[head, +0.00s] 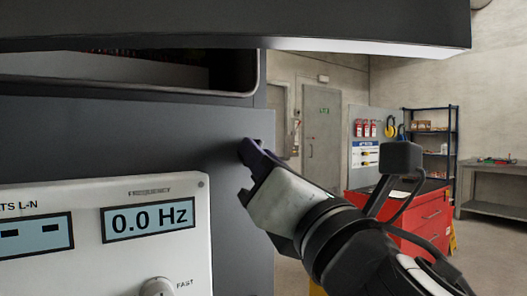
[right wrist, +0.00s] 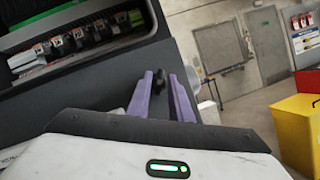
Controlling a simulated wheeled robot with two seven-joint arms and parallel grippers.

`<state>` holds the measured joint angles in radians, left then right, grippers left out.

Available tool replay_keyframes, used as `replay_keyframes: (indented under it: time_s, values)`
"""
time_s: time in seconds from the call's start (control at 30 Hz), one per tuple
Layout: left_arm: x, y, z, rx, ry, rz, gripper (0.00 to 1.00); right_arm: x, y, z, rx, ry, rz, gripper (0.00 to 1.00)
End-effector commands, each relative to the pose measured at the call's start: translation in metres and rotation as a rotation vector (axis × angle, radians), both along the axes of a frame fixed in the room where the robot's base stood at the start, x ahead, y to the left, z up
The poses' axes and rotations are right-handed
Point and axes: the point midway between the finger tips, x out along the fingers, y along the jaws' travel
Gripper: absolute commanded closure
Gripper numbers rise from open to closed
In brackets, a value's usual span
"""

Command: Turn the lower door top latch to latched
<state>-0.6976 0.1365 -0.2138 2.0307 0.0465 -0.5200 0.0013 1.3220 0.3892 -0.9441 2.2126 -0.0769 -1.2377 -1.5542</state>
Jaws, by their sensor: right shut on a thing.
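The lower door (head: 150,125) is a dark grey panel in the head view, below an open recess. Its top latch (right wrist: 151,82) is a small black piece in the right wrist view, between the two purple fingers of my right gripper (right wrist: 163,92). In the head view my right gripper (head: 253,158) is at the right edge of the dark panel, reaching in from the lower right, and its fingers hide the latch. The right gripper is shut on the latch. How far the latch is turned cannot be told. My left gripper is not in view.
A white panel (head: 190,240) with a 0.0 Hz display and a knob (head: 157,287) is at lower left. A dark overhanging edge (head: 400,30) crosses the top. A red cabinet (head: 425,215) and shelves (head: 432,140) stand farther back right.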

Motion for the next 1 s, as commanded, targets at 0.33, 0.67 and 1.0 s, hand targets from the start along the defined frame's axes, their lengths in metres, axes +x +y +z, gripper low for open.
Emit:
replay_keyframes:
  time_s: [0.33,0.67,1.0]
  values:
    - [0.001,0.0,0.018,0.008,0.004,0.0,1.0,-0.002,0.003,0.005,0.275,0.187,0.004,1.0]
    - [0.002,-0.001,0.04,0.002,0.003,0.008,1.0,-0.002,0.004,0.007,0.535,0.363,0.003,1.0]
    - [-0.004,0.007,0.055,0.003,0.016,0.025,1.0,-0.002,0.004,0.008,0.766,0.516,0.001,1.0]
